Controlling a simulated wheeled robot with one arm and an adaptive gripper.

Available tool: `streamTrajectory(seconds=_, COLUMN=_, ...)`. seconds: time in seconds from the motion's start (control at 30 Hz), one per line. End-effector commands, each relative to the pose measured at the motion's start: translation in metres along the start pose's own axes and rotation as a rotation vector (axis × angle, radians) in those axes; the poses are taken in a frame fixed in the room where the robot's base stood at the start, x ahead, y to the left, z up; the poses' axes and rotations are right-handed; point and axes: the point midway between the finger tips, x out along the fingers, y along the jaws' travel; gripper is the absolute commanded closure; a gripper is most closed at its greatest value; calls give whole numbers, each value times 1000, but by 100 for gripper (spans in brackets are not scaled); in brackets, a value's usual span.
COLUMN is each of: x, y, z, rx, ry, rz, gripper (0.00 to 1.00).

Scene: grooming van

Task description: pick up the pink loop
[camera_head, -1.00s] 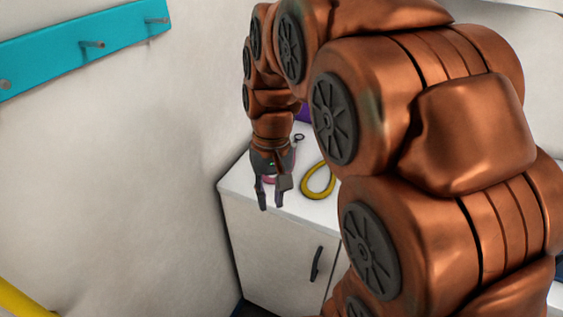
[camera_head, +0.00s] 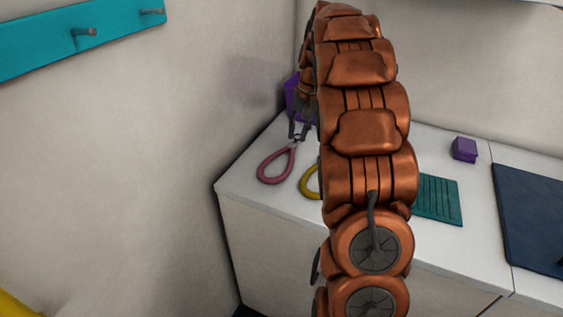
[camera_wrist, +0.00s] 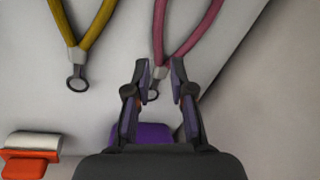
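The pink loop (camera_head: 276,166) lies on the white counter near its left edge, its rounded end toward the front. In the wrist view the pink loop (camera_wrist: 183,42) narrows to a small dark ring at its near end. My gripper (camera_wrist: 159,66) is open above that end, with one finger on each side of the ring. In the head view my gripper (camera_head: 299,131) is at the ring end of the loop, partly hidden by my arm. I cannot tell the height of the fingertips above the ring.
A yellow loop (camera_head: 310,182) lies right of the pink one, partly behind my arm. A purple object (camera_head: 292,95) stands at the back corner by the wall. A teal mat (camera_head: 438,199), a small purple box (camera_head: 465,149) and a dark blue mat (camera_head: 530,216) lie to the right.

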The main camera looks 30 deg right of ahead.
Motion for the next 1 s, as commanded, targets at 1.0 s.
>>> streamTrajectory(seconds=1.0, x=79, y=2, z=-3, rx=1, ry=0, rz=0, gripper=77)
